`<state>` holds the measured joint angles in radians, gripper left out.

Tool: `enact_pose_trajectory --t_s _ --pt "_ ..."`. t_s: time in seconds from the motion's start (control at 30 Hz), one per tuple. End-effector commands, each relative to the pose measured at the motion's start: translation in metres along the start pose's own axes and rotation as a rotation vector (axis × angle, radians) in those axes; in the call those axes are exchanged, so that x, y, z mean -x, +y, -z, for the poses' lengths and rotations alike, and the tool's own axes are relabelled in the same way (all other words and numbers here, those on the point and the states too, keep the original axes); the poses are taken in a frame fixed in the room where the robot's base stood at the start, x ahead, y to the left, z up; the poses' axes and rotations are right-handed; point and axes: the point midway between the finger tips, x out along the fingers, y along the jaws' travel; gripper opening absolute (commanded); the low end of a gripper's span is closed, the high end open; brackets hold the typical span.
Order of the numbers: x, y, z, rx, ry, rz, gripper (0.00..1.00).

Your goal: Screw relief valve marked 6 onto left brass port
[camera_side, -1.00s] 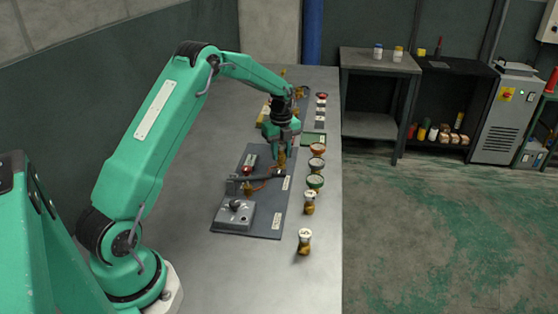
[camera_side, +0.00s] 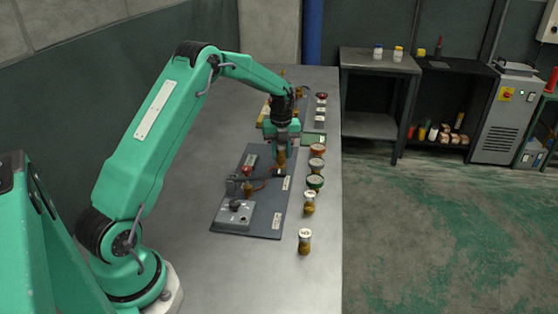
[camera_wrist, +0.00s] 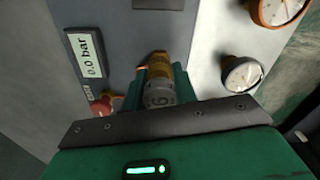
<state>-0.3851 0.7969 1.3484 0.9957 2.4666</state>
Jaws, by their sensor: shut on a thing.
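My gripper (camera_side: 281,152) points down over the far part of the dark panel (camera_side: 262,222). It is shut on the relief valve (camera_wrist: 160,92), which has a grey cap marked 6 and a brass body. The valve's brass also shows below the jaws in the side view (camera_side: 281,161). The valve looks upright, with its lower end at or just above the panel. The port under it is hidden, so I cannot tell whether the threads touch. A second brass fitting (camera_side: 248,188) stands nearer on the panel, beside the dark lever.
A pressure display (camera_wrist: 88,55) reads 0.0 bar, near a red knob (camera_wrist: 102,105). Round gauges (camera_side: 317,149) line the bench's right edge. Two white-capped brass valves (camera_side: 310,203) (camera_side: 304,242) stand nearer. A grey control box (camera_side: 234,215) sits at the panel's near end.

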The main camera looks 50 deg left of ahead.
Motion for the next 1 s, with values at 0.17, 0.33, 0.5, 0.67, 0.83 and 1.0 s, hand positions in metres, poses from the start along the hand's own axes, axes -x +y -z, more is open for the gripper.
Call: enact_pose_trajectory --t_s 0.17,0.33,0.5,0.67,0.83,1.0 --pt "-0.0032 0.0003 0.0002 -0.032 0.001 -0.001 0.06" --pt "-0.0035 0.0004 0.0003 -0.03 0.002 -0.001 0.06" --pt "-0.0038 0.0004 0.0003 -0.052 0.002 -0.001 0.06" --pt "-0.0042 0.0005 0.0004 -0.139 0.002 -0.002 0.06" --pt "-0.0047 0.0006 0.0005 -0.261 0.003 -0.002 0.06" --pt "-0.0049 0.0006 0.0006 -0.326 0.003 -0.002 0.06"
